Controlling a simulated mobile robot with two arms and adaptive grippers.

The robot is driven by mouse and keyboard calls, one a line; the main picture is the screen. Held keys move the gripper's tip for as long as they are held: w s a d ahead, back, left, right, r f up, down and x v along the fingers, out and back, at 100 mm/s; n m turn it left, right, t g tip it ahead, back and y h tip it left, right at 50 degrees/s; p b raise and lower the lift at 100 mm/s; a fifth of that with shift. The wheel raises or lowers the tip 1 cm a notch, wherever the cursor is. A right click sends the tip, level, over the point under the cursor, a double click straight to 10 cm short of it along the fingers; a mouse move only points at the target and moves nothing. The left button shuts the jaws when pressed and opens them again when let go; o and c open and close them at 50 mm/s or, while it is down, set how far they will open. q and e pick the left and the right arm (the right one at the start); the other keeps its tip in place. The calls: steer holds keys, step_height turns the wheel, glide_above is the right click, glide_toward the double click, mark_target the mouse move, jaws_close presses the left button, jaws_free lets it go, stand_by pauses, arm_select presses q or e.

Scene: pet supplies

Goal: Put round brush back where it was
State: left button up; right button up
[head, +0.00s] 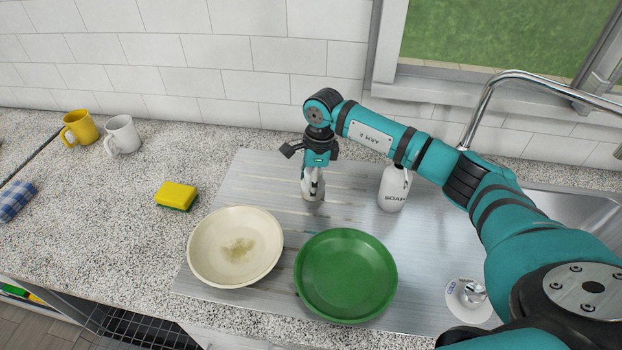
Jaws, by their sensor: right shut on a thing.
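My right gripper (313,175) points down over the metal drainboard, behind the plates and left of the soap bottle. It is shut on a small pale thing (313,190), which looks like the round brush. The gripper hides most of it, and I cannot tell whether its lower end touches the drainboard. My left gripper is not in view.
A cream plate with a brownish stain (210,262) and a green plate (345,290) lie in front on the drainboard (255,180). A soap bottle (391,192) stands close right. A sponge (176,195), yellow mug (80,128) and white mug (122,135) are left.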

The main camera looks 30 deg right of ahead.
steer(key=shift+f, duration=0.15)
steer(key=o, duration=1.2)
steer(key=shift+r, duration=0.6)
steer(key=r+b, duration=0.1)
steer(key=r, duration=0.2)
steer(key=r+b, duration=0.1)
steer(key=r, duration=0.3)
steer(key=d+r+b, duration=0.1)
steer(key=r, duration=0.2)
steer(key=shift+s+d+r, duration=0.1)
steer(key=shift+s+r, duration=0.15)
steer(key=shift+r, duration=0.35)
